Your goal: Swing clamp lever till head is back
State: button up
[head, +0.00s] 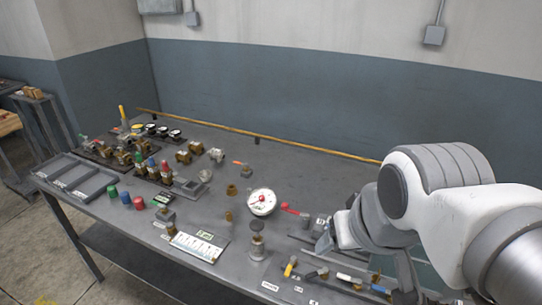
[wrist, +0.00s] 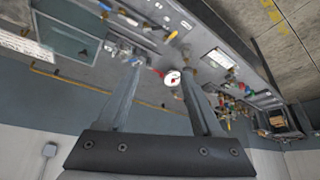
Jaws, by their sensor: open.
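A clamp with a red lever (head: 290,208) appears to stand on the table just right of the white round gauge (head: 262,202); its head is too small to make out. In the wrist view the red lever (wrist: 157,71) shows beside the gauge (wrist: 173,78), between my fingers in the picture. My gripper (wrist: 160,62) is open, with nothing held between its fingers. It appears to be apart from the lever, above the table. In the head view my arm hides much of my gripper and the table's right end.
The grey table (head: 315,175) is crowded with small fittings, coloured pieces and labels. Grey trays (head: 75,180) lie at its left end. A row of coloured-ended tools (head: 335,275) lies near the front right. A yellow rod (head: 255,135) runs along the back edge. The back middle is mostly clear.

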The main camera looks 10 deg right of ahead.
jog(key=shift+w, duration=0.15)
jog(key=shift+c, duration=0.8)
jog(key=n+g+b, duration=0.2)
jog(key=n+b, duration=0.4)
jog(key=n, duration=1.1)
send_over(285, 205)
jog(key=s, duration=0.6)
notch_tip(285, 205, down, 11)
jog(key=x, duration=1.1)
jog(key=b+x, duration=0.1)
jog(key=x, duration=0.4)
jog(key=shift+w+f, duration=0.3)
jog(key=shift+w, duration=0.15)
grip_shut()
jog(key=shift+r, duration=0.1)
jog(key=shift+w+r+t, duration=0.15)
jog(key=shift+t, duration=0.15)
